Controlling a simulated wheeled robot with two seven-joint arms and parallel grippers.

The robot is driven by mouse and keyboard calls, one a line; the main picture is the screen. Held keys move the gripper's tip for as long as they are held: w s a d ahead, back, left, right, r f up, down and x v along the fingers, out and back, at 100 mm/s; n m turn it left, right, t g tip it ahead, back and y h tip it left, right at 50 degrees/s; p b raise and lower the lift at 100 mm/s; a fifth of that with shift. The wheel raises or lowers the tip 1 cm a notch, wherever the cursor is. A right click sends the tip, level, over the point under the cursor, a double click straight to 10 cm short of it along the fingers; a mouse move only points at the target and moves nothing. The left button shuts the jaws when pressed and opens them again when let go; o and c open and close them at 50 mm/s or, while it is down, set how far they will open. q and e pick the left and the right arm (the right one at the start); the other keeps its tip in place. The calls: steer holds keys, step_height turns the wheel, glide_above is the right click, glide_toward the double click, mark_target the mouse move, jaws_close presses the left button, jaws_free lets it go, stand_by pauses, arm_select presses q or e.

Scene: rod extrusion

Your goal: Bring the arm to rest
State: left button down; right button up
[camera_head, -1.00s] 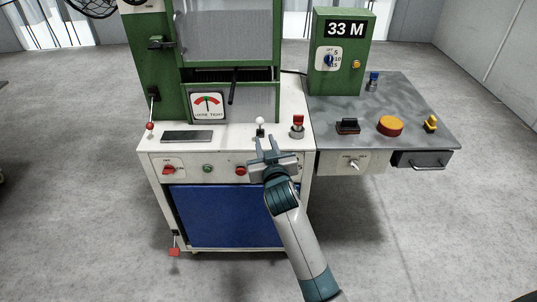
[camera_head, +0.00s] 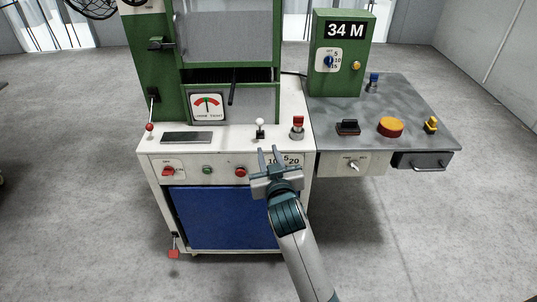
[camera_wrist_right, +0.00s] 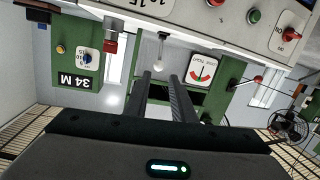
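My right gripper (camera_head: 269,150) is in front of the machine's white front panel, its two fingers pointing up toward the panel top. The fingers stand apart with nothing between them; the wrist view also shows a clear gap between them (camera_wrist_right: 160,78). A small white-knobbed lever (camera_head: 260,130) stands on the panel top just beyond the fingertips, and they look apart from it. The gripper covers part of the panel's right end, where the numbers 10, 5 and 20 show. My left gripper is not in view.
The green and white machine has a needle gauge (camera_head: 208,107), a red-topped knob (camera_head: 297,128) and a blue lower door (camera_head: 222,218). At right, a grey side table (camera_head: 415,105) carries a big orange button (camera_head: 390,126) and a green box reading 34 M (camera_head: 340,55). Floor in front is clear.

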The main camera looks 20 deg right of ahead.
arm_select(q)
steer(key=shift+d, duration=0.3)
arm_select(e)
steer(key=s+a+f+n+g+y, duration=0.15)
steer(key=s+f, duration=0.25)
steer(key=f, duration=0.7)
steer(key=s+a+f+g+y, duration=0.1)
steer(key=s+f+g, duration=0.15)
steer(key=f, duration=0.85)
steer(key=s+a+f+n+g+y, duration=0.15)
steer(key=s+f, duration=0.25)
steer(key=f, duration=0.8)
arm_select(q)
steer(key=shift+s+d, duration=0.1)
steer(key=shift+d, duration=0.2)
arm_select(e)
steer(key=s+d+f+g, duration=0.1)
steer(key=s+f+g, duration=0.1)
steer(key=s+f, duration=0.9)
steer(key=s+f+g, duration=0.1)
steer(key=s+f, duration=1)
steer(key=s, duration=0.5)
steer(key=shift+s+d+f+g, duration=0.3)
steer(key=shift+d+f+g, duration=0.05)
steer(key=shift+d, duration=0.05)
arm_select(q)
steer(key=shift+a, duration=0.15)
